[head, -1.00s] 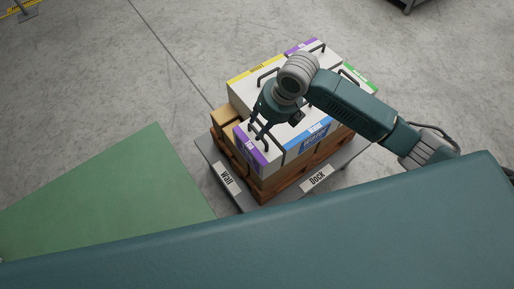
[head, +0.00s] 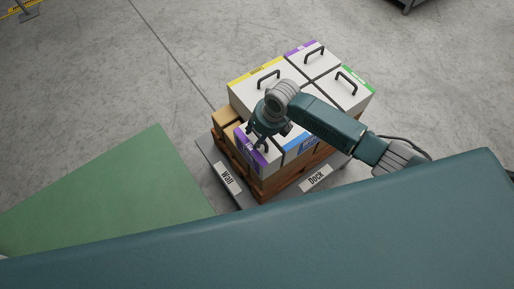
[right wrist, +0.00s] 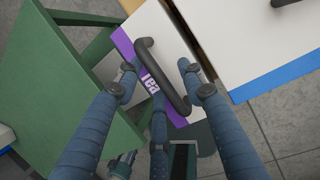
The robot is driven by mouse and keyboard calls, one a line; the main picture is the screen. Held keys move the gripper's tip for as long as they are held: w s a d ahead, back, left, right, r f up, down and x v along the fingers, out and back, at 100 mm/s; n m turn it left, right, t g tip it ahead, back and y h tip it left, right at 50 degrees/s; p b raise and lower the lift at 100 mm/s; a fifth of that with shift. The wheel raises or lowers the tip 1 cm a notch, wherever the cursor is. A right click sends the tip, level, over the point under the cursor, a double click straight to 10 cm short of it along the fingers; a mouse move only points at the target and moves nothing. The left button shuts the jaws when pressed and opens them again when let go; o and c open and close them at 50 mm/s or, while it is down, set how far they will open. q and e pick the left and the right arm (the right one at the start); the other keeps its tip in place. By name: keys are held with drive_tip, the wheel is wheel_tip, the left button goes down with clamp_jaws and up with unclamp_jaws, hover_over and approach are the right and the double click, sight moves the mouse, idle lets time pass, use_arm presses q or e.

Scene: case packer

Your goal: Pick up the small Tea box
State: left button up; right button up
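The small Tea box (head: 247,158), white with a purple band, sits at the near left corner of the stacked load in the head view. In the right wrist view the Tea box (right wrist: 178,38) shows its printed name and a dark bar handle (right wrist: 153,62) on top. My right gripper (head: 258,143) is over this box and hides part of its top. In the right wrist view its fingers (right wrist: 159,72) are spread, on both sides of the handle. I cannot tell whether they touch it. My left gripper does not show clearly in either view.
White boxes with yellow (head: 255,70), blue (head: 300,143), green (head: 357,78) and purple (head: 301,47) bands stand close by. Brown cartons (head: 226,118) lie beside and below. The load is on a wooden pallet on a grey platform (head: 232,190). A green surface (head: 110,190) is at left.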

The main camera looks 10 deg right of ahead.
drive_tip(key=shift+f, duration=0.2)
clamp_jaws()
drive_tip(key=shift+w+r, duration=0.1)
drive_tip(key=shift+r, duration=0.05)
